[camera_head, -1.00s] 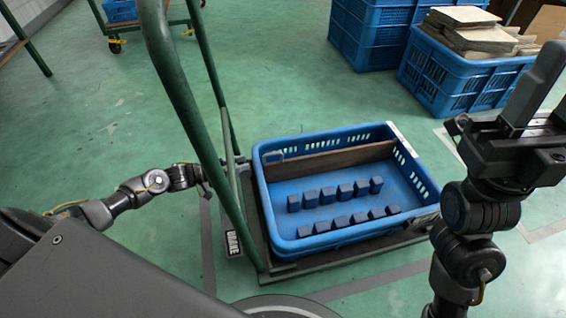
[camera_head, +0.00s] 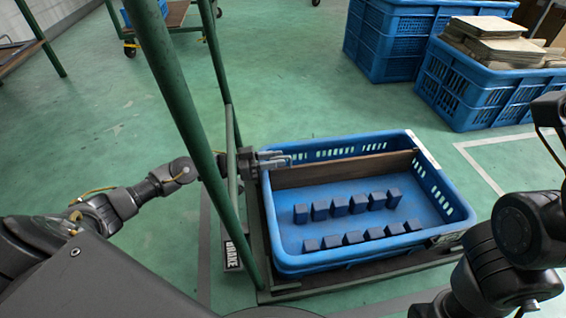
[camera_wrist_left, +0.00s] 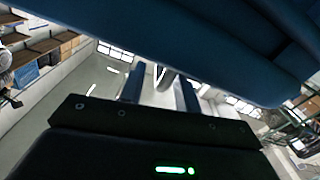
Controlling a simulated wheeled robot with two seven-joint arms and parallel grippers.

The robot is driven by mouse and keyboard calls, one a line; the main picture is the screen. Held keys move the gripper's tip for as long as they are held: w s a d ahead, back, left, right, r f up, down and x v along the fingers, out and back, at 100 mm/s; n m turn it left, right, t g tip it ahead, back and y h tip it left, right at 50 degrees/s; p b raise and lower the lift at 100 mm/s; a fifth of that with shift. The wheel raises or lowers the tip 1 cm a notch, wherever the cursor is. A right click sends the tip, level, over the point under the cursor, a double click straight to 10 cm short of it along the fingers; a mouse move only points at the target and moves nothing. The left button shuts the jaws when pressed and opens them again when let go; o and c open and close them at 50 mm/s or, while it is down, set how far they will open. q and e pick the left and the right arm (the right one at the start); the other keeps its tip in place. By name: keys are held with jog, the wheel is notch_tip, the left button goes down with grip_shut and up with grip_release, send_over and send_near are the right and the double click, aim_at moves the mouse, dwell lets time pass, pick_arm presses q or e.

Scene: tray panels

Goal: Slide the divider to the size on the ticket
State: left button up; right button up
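The divider (camera_head: 345,168) is a brown wooden board standing across the far part of a blue tray (camera_head: 281,232). Two rows of dark blue blocks (camera_head: 339,207) stand on the tray floor on its near side. My left gripper (camera_head: 286,160) is at the tray's far left corner, by the rim and close to the divider's left end. Its two fingers show apart with nothing between them, also in the left wrist view (camera_wrist_left: 161,92). I cannot tell whether it touches the rim. My right gripper is out of view.
The tray rests on a cart with a green handle frame (camera_head: 185,100) between my left arm and the tray. A dark plate marked BRAKE (camera_head: 232,258) is at the cart's left. Blue crates (camera_head: 475,95) stand behind on the right. The green floor behind the tray is clear.

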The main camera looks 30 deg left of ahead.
pick_arm(q)
jog(key=shift+b+x, duration=0.45)
jog(key=shift+x, duration=1)
jog(key=shift+c, duration=0.2)
grip_shut()
